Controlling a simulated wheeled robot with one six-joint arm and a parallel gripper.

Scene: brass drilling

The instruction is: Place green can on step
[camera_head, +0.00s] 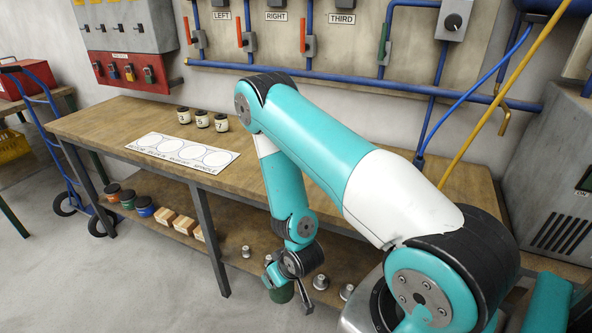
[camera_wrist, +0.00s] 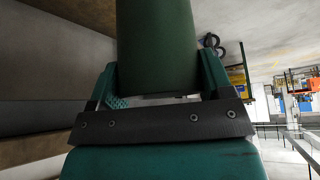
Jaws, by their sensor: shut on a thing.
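My gripper (camera_head: 286,283) is shut on the green can (camera_head: 281,294). It hangs low in front of the workbench's lower shelf in the head view, and the can's lower part is at the bottom of what shows. In the wrist view the green can (camera_wrist: 156,45) stands between the two teal fingers and fills the upper middle; its far end is cut off by the frame's top. I cannot make out a step for certain in either view; my arm hides part of the bench and floor.
The wooden workbench (camera_head: 110,118) bears a white sheet with circles (camera_head: 182,153) and small labelled jars (camera_head: 202,119). Its lower shelf holds dark jars (camera_head: 128,199), wooden blocks (camera_head: 185,224) and metal parts (camera_head: 321,281). A blue hand truck (camera_head: 48,121) stands left. Floor at lower left is clear.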

